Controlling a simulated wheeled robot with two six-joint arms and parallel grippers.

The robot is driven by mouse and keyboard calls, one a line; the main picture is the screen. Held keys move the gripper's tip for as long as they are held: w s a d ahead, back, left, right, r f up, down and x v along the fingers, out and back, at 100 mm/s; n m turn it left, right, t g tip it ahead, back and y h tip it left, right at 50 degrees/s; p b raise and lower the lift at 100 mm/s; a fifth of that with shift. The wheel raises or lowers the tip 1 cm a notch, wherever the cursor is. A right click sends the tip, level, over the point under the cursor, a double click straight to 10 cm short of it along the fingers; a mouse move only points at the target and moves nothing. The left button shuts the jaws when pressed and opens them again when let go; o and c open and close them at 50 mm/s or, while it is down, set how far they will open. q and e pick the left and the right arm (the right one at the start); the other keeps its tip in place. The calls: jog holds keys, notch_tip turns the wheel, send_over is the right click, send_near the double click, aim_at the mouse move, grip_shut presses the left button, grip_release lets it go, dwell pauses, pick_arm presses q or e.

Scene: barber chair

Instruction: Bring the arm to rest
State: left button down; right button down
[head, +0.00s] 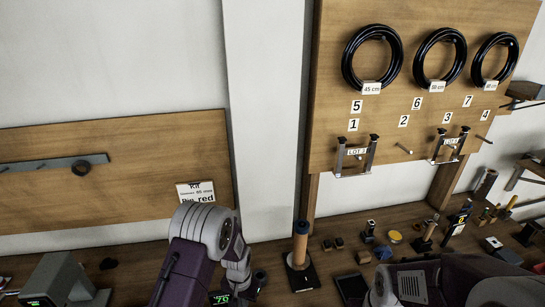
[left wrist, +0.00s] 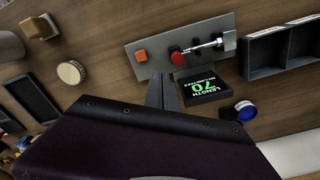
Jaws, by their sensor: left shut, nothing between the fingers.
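My left arm (head: 203,235) rises from the bottom of the head view, bent at a grey joint. Its fingertips are hidden there. In the left wrist view my left gripper (left wrist: 162,92) is shut, its dark fingers together with nothing between them. The fingers are in front of the lower edge of a grey metal plate (left wrist: 150,55); I cannot tell whether they touch it. My right arm (head: 440,283) lies across the lower right of the head view, and its gripper does not show.
The plate carries an orange button (left wrist: 141,56) and a red knob (left wrist: 177,58). Beside it are a black length display (left wrist: 205,88) and a dark tray (left wrist: 265,53). Black coiled hoses (head: 371,57) hang on a wooden board. A brown roll (head: 300,243) stands upright between my arms.

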pick_arm(q)
notch_tip(320, 180, up, 7)
jog(key=w+a+n+t+b, duration=0.1)
jog(key=w+a+t+b, duration=0.15)
jog(key=b, duration=0.35)
jog(key=s+a+r+n+g+b, duration=0.1)
jog(key=s+n+b, duration=0.1)
jog(key=s, duration=1.3)
jog(key=shift+s+a, duration=0.25)
jog(key=shift+a, duration=0.1)
jog(key=shift+s+r, duration=0.15)
